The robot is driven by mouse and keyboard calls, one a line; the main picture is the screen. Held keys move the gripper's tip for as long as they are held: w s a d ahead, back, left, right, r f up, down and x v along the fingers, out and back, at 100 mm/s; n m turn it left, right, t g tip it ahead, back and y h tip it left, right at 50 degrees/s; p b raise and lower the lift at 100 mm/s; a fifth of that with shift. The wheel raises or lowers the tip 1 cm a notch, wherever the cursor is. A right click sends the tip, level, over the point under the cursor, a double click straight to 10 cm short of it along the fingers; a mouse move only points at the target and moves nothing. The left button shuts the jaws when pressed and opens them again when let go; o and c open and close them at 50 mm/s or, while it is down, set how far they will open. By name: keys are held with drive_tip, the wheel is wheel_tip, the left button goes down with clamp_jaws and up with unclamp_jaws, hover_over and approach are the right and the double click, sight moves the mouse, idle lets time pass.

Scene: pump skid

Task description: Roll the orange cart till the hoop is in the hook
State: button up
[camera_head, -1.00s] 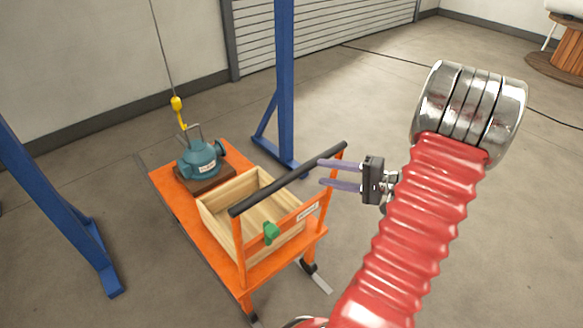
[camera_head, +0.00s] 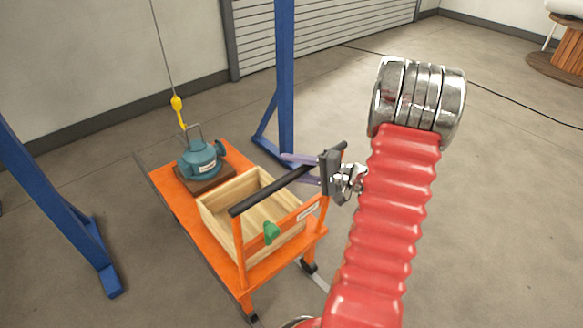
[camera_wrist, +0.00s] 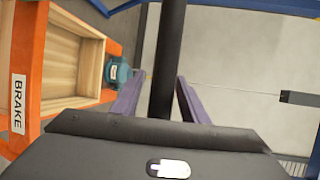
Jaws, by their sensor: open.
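The orange cart (camera_head: 190,225) carries a teal pump (camera_head: 202,160) with a metal hoop (camera_head: 194,131) on top. A yellow hook (camera_head: 178,108) hangs on a cable, its lower end close beside the hoop; I cannot tell whether they touch. The cart's black handlebar (camera_head: 270,195) also shows in the wrist view (camera_wrist: 168,60). My gripper (camera_head: 286,167) is open at the handlebar's far end. In the wrist view, the bar runs between its purple fingers, with gaps on both sides. A green lever (camera_head: 271,233) sits on the cart's handle frame.
An open wooden box (camera_head: 228,191) stands on the cart between pump and handle. Blue gantry posts stand left (camera_head: 60,205) and behind right (camera_head: 285,80) of the cart. Floor rails run beneath it.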

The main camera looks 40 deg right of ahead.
drive_tip(key=shift+c, duration=0.2)
clamp_jaws()
idle(0.3)
